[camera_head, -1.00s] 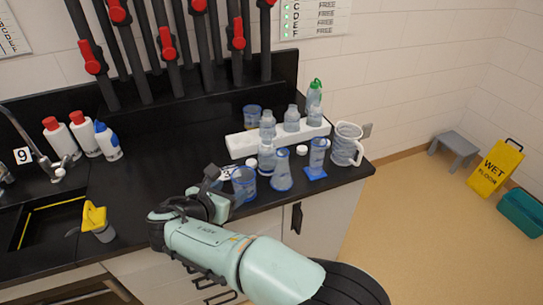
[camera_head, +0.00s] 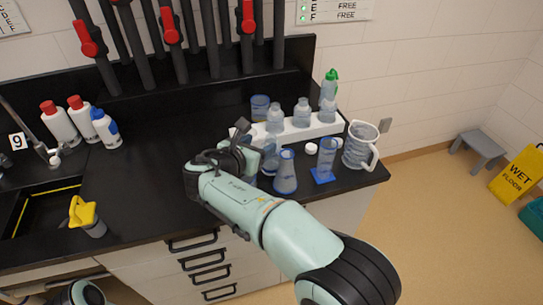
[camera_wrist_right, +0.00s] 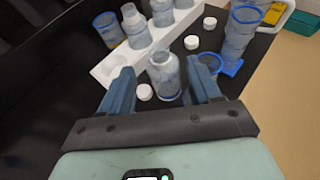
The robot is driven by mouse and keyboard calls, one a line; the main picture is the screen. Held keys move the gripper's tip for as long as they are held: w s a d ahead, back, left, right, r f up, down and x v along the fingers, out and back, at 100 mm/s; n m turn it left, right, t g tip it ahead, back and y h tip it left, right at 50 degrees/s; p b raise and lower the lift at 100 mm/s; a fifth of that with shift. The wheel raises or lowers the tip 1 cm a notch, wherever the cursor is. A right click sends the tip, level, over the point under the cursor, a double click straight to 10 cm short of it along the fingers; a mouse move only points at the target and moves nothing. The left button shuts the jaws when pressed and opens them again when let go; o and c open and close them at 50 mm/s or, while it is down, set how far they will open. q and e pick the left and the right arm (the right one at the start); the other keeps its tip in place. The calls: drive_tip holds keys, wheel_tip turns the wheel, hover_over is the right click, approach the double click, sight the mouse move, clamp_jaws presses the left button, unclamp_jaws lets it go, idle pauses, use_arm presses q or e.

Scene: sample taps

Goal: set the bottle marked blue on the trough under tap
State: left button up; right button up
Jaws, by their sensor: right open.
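My right gripper (camera_head: 250,140) is over the right part of the black counter. In the right wrist view its two fingers (camera_wrist_right: 160,80) are apart, with a clear open-necked bottle (camera_wrist_right: 164,76) between or just beyond them; contact cannot be told. In the head view this bottle (camera_head: 270,152) is partly hidden by the gripper. No blue mark is readable on any bottle. Black pipes with red tap handles (camera_head: 171,28) stand along the back wall; which part is the trough I cannot tell. My left gripper is not in view.
A flask (camera_head: 285,172), a cylinder (camera_head: 326,158), a jug (camera_head: 360,145) and a loose cap (camera_head: 311,149) stand nearby. The counter's middle is clear. A sink (camera_head: 45,212) is left.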

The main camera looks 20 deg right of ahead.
sight(270, 139)
drive_tip(key=shift+x, duration=3.15)
drive_tip(key=shift+a+f, duration=0.15)
clamp_jaws()
